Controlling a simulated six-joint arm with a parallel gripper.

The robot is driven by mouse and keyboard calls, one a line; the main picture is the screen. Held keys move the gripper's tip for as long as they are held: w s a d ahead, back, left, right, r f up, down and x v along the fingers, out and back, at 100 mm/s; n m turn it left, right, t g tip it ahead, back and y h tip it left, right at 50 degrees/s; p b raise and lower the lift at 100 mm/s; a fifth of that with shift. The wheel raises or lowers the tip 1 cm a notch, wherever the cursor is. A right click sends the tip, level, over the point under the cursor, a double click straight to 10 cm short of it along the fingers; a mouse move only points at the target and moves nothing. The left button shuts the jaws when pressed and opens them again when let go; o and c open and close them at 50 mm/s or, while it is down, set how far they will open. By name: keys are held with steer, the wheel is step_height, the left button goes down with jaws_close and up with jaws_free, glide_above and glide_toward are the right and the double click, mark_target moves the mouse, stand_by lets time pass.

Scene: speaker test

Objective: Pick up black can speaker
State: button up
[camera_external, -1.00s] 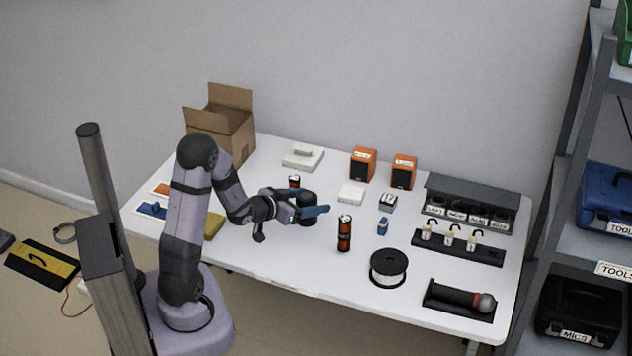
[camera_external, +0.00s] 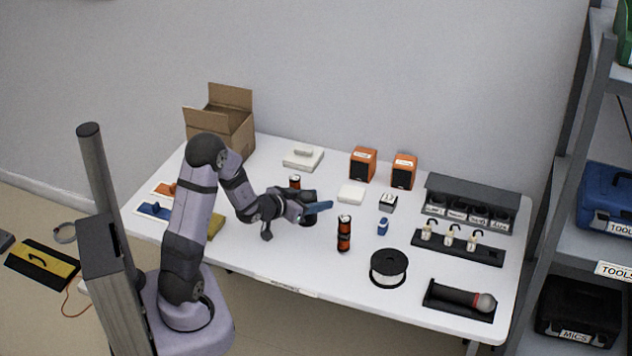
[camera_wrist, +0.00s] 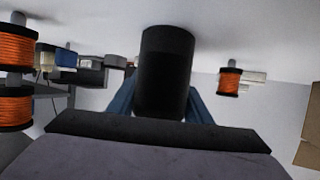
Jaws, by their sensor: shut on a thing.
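The black can speaker (camera_wrist: 166,70) is a plain dark cylinder in the middle of the wrist view. My gripper (camera_wrist: 160,100) has its blue fingers on both sides of the can and is shut on it. In the external view my gripper (camera_external: 309,208) is over the left-middle of the table, and the can (camera_external: 308,196) shows partly behind a blue finger. I cannot tell whether the can touches the tabletop.
An orange-and-black spool (camera_external: 295,182) stands just behind the can, and another (camera_external: 344,233) stands to its right. A black cable reel (camera_external: 388,268), orange speakers (camera_external: 362,163) and a white block (camera_external: 351,193) are further right. A cardboard box (camera_external: 222,135) stands at the back left.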

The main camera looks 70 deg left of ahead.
step_height(320, 180, up, 10)
steer(key=p, duration=0.2)
stand_by(0.3)
steer(key=shift+r, duration=0.1)
